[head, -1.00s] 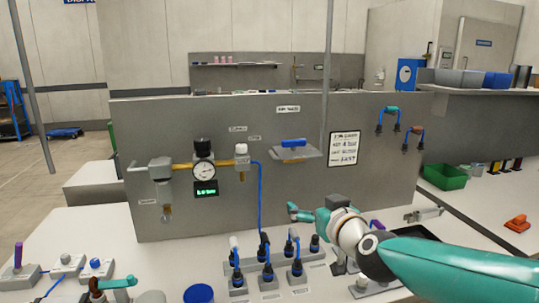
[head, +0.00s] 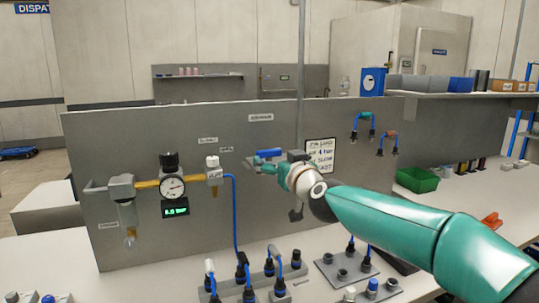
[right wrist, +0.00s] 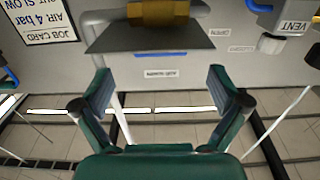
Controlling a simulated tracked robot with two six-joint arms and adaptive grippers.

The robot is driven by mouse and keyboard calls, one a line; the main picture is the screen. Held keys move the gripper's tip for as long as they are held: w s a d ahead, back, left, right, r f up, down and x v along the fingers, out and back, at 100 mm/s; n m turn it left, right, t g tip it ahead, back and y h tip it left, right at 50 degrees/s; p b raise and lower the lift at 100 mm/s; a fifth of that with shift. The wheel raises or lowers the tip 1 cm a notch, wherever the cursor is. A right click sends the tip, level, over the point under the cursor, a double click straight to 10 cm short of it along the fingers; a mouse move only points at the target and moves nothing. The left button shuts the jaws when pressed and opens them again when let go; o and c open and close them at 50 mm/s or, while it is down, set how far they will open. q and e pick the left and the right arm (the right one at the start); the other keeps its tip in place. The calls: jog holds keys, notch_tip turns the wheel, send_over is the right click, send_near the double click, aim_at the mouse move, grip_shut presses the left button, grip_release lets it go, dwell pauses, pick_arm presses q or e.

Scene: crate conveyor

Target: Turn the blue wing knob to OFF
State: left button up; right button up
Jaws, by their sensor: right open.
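The blue wing knob (head: 269,153) is on the upright grey panel. In the right wrist view, which is upside down, a thin blue strip (right wrist: 160,54) shows at a dark plate, below a brass body and above a label. My right gripper (head: 258,166) is in front of the panel just below the knob and partly covers its area. In the right wrist view it is open (right wrist: 160,88), with its two fingers spread and nothing between them. My left gripper is not in view.
A pressure gauge (head: 172,188) and a white-capped vent valve (head: 213,170) with a blue hose stand left of the knob. A job card (head: 320,155) hangs just right of the gripper. Hose connectors (head: 248,290) stand on the bench below.

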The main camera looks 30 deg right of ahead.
aim_at(270, 153)
jog(key=x, duration=0.5)
jog(key=shift+w+p, duration=0.2)
jog(key=shift+p, duration=0.1)
